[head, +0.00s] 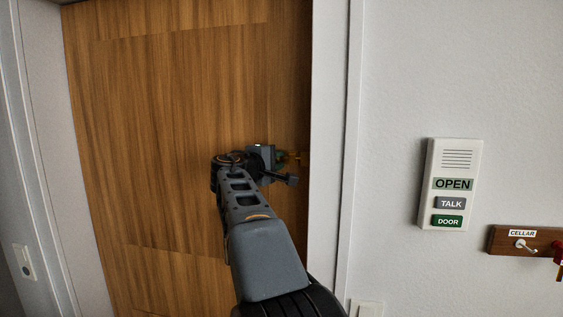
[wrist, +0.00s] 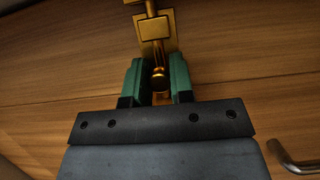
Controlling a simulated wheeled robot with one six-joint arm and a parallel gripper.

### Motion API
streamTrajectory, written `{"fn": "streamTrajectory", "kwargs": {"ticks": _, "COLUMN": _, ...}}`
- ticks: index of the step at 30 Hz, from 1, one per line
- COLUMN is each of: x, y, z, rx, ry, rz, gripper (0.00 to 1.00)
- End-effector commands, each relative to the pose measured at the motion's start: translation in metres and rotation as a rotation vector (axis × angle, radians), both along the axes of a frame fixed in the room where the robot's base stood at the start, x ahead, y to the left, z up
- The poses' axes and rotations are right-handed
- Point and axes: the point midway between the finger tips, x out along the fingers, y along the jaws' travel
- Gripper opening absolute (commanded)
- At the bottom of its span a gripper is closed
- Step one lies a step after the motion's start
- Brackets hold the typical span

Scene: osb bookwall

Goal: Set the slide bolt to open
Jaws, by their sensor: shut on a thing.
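The brass slide bolt (wrist: 155,27) is mounted on the wooden door (head: 180,120). In the wrist view its plate and rod run up to the top edge, and its round knob (wrist: 159,78) sits between the two green fingers. My gripper (wrist: 158,82) is shut on the knob. In the head view my gripper (head: 281,160) is at the door's right edge, and a little of the brass bolt (head: 300,158) shows just right of it. My arm hides most of the bolt there. I cannot tell the bolt's exact position in its keeper.
A metal door handle (wrist: 295,160) shows at the lower right of the wrist view. The white door frame (head: 335,130) stands right of the bolt. An intercom panel (head: 446,185) and a wooden key rack (head: 515,241) are on the right wall.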

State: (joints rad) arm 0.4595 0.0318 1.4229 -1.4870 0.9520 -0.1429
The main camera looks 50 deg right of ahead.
Motion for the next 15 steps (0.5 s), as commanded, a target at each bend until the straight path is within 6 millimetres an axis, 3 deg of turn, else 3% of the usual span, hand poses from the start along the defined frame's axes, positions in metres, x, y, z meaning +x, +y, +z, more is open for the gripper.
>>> {"fn": "streamTrajectory", "kwargs": {"ticks": 3, "x": 0.0111, "y": 0.0074, "z": -0.0003, "rx": -0.001, "ry": -0.001, "rz": 0.001, "gripper": 0.0}}
{"fn": "streamTrajectory", "kwargs": {"ticks": 9, "x": 0.0116, "y": 0.008, "z": 0.0003, "rx": -0.001, "ry": 0.0, "rz": 0.004, "gripper": 0.0}}
{"fn": "streamTrajectory", "kwargs": {"ticks": 10, "x": 0.0117, "y": 0.0081, "z": 0.0003, "rx": -0.001, "ry": 0.0, "rz": 0.005, "gripper": 0.23}}
{"fn": "streamTrajectory", "kwargs": {"ticks": 15, "x": 0.0112, "y": 0.0076, "z": 0.0003, "rx": -0.001, "ry": 0.0, "rz": 0.003, "gripper": 0.39}}
